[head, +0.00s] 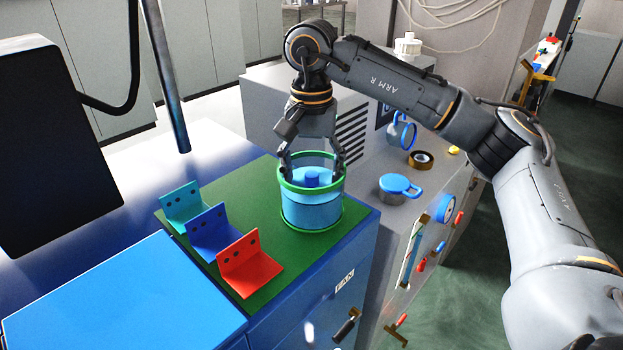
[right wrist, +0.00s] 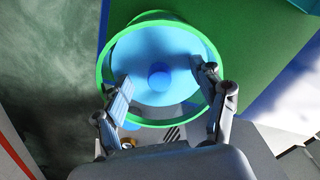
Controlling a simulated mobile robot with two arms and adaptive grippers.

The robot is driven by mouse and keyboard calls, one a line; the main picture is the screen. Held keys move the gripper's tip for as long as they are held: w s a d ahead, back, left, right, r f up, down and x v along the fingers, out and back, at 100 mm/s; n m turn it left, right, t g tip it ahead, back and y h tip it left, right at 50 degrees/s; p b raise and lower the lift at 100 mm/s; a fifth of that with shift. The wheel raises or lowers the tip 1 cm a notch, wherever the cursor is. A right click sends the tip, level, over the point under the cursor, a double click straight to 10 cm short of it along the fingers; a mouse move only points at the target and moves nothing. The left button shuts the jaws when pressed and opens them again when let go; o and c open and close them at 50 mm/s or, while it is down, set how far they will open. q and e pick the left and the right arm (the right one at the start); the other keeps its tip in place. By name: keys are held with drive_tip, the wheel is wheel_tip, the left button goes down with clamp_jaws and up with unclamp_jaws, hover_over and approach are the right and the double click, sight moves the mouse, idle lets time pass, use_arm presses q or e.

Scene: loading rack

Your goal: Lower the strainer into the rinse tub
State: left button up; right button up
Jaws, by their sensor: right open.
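The rinse tub is a round vessel with a green rim (head: 312,190) and a light blue body (head: 312,214). It stands upright on a green mat, and its rim is a full green ring in the right wrist view (right wrist: 101,70). Inside the rim lies a light blue disc with a darker blue knob (head: 312,178), which looks like the strainer (right wrist: 140,50). How deep it sits is hard to tell. My right gripper (head: 312,172) points down over the tub, open, its fingers apart on either side of the knob. My left gripper is out of view.
Teal (head: 185,202), blue (head: 212,230) and red (head: 247,265) angle brackets stand left of the tub on the green mat (head: 262,292). A grey cabinet with a blue-lidded pot (head: 398,188) and a tape roll (head: 421,159) is to the right. A dark monitor (head: 55,140) stands left.

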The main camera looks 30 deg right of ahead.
wheel_tip(320, 180, up, 10)
drive_tip(key=shift+r, duration=0.15)
drive_tip(key=shift+r, duration=0.1)
